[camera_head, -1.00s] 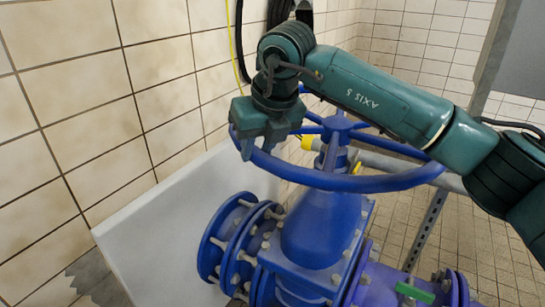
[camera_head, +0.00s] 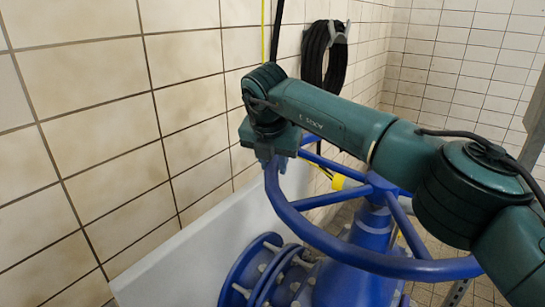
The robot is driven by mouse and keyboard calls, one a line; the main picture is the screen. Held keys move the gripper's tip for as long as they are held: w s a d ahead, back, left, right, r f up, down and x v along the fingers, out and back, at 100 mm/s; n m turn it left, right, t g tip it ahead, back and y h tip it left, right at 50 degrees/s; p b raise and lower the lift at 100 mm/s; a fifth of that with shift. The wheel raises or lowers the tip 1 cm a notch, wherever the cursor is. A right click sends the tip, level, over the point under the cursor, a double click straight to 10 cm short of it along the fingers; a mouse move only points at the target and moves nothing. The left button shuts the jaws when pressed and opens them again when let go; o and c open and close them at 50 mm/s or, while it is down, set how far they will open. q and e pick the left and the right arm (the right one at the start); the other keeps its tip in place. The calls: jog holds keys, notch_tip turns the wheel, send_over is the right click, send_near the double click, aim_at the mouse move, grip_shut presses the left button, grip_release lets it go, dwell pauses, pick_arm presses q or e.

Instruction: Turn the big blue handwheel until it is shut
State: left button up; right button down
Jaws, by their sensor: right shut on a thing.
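The big blue handwheel (camera_head: 321,237) lies about level on top of the blue valve body (camera_head: 355,282), with its hub and spokes partly behind my right arm. My right gripper (camera_head: 268,160) reaches in from the right and is shut on the wheel's rim at its far left side. The fingers are largely hidden by the gripper body and the rim. The far right part of the rim is hidden behind my arm. My left gripper does not show.
A tiled wall (camera_head: 100,100) runs close along the left. A pale grey slab (camera_head: 190,262) stands between wall and valve. A black coiled hose (camera_head: 316,55) hangs on the wall behind the arm.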

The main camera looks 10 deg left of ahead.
jog(key=shift+w+r+m+p, duration=0.15)
jog(key=shift+w+m+p, duration=0.35)
jog(key=shift+w+p, duration=0.45)
jog(key=shift+w, duration=0.1)
jog(key=c, duration=1.1)
grip_release()
jog(key=v, duration=0.4)
jog(key=b+v, duration=0.1)
jog(key=v, duration=0.8)
jog(key=shift+a+b, duration=0.25)
jog(key=shift+b, duration=0.1)
